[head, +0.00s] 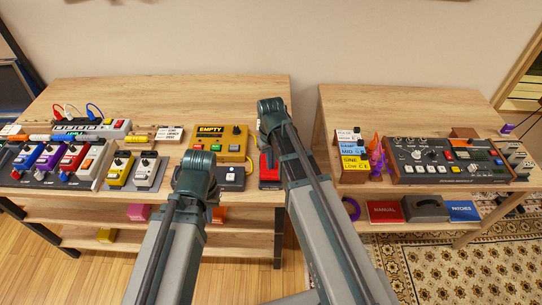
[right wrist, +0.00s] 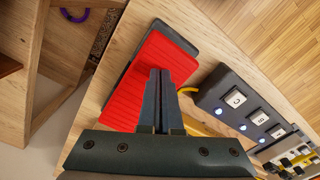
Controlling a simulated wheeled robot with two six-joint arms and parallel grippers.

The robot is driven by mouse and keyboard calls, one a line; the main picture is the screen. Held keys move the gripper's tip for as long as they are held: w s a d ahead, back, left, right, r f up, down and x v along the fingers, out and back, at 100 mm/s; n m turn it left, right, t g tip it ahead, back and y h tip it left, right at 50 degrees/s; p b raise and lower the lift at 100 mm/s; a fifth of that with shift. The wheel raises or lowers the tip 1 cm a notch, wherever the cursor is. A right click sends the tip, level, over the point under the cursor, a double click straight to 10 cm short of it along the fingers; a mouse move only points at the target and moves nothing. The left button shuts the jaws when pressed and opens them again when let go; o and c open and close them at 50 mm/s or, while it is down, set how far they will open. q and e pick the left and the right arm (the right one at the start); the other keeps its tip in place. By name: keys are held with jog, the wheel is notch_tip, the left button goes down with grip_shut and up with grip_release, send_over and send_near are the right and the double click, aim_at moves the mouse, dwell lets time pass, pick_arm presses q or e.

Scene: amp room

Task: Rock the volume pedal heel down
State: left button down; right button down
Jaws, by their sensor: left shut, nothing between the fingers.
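The volume pedal has a red ribbed tread on a black base. In the head view its red part (head: 268,172) shows at the table's front edge, partly hidden by my right arm. In the right wrist view the red tread (right wrist: 128,95) lies under my right gripper (right wrist: 160,72), whose fingers are together with nothing between them. The fingertips are over the middle of the tread; I cannot tell whether they touch it. The tread's tilt is unclear. My left gripper (head: 213,202) is shut and empty, in front of the table edge, mostly hidden by its own wrist.
A dark three-button footswitch (right wrist: 252,110) lies beside the pedal, with a yellow cable between. The yellow "EMPTY" looper (head: 220,142) stands behind it. Several pedals fill the board (head: 62,162) at left. Past a gap, the right table holds a dark mixer (head: 448,160) and sign cards (head: 354,162).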

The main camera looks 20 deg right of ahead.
jog(key=shift+f+b, duration=0.35)
jog(key=shift+f, duration=0.05)
jog(key=shift+r, duration=0.2)
notch_tip(320, 180, up, 7)
jog(key=p, duration=0.7)
jog(key=shift+f, duration=0.1)
jog(key=s+a+n+h, duration=0.1)
jog(key=s+a, duration=0.9)
jog(key=s, duration=0.4)
jog(key=shift+s+a, duration=0.15)
jog(key=shift+a, duration=0.15)
